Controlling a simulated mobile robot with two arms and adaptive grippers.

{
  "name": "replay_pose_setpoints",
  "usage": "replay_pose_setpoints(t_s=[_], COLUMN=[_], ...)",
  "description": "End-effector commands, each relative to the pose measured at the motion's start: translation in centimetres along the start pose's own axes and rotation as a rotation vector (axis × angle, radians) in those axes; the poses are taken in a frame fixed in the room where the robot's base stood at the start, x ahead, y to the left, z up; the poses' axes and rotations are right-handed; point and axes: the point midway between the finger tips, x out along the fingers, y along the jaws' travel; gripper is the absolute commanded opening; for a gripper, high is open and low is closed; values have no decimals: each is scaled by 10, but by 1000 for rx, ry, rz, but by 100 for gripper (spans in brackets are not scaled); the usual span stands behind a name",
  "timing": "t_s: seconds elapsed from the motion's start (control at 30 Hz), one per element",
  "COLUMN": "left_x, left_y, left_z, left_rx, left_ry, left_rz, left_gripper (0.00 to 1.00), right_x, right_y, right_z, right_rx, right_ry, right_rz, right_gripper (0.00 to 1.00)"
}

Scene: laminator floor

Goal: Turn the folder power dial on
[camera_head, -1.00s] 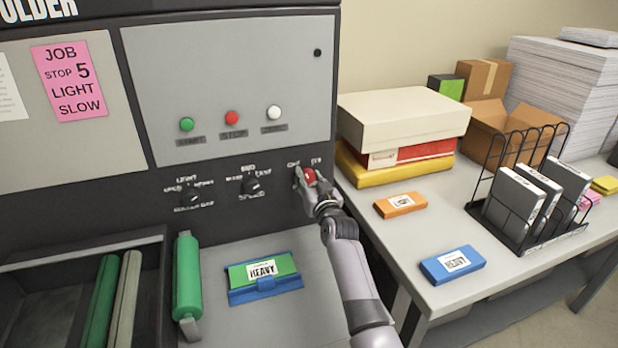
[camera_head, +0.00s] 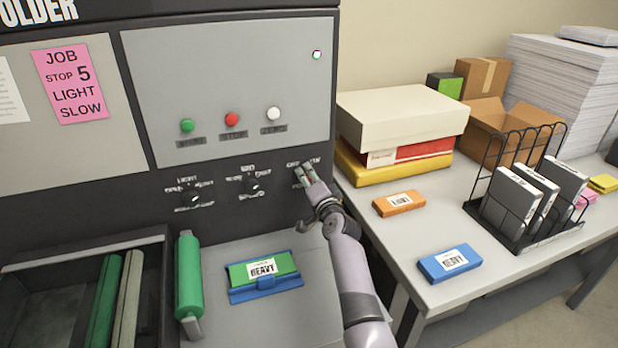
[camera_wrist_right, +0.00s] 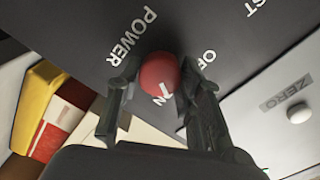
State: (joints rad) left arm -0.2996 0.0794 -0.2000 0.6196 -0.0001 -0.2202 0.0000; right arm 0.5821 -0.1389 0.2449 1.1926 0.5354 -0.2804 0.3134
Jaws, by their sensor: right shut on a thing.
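The red power dial (camera_wrist_right: 159,72) is on the dark lower panel of the folder, with printed POWER (camera_wrist_right: 132,36) and OFF lettering around it. A white mark on the dial's lower edge lies beside the lettering that ends in N. My right gripper (camera_wrist_right: 156,80) has one finger on each side of the dial and is shut on it. In the head view my right gripper (camera_head: 306,174) reaches the panel's right end and hides the dial. The small round light (camera_head: 317,54) at the panel's upper right is lit white. My left gripper is not in view.
Green, red and white buttons (camera_head: 273,113) sit above two black dials (camera_head: 252,186). A green pack marked HEAVY (camera_head: 262,267) lies below. The side table (camera_head: 440,218) to the right holds boxes, an orange pack, a blue pack and a wire rack.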

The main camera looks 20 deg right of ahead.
Motion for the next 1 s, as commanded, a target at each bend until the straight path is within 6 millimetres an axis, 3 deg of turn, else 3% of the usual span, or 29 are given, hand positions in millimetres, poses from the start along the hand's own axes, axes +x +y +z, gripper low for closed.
replay_pose_setpoints(t_s=[0.4,1.0], left_x=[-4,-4], left_y=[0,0], left_z=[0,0], left_rx=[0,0], left_ry=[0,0], left_rz=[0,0], left_gripper=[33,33], right_x=[0,0], right_y=[2,2], right_z=[0,0], right_rx=[267,343], right_ry=[-10,-13], right_rz=[0,0], right_gripper=[6,6])
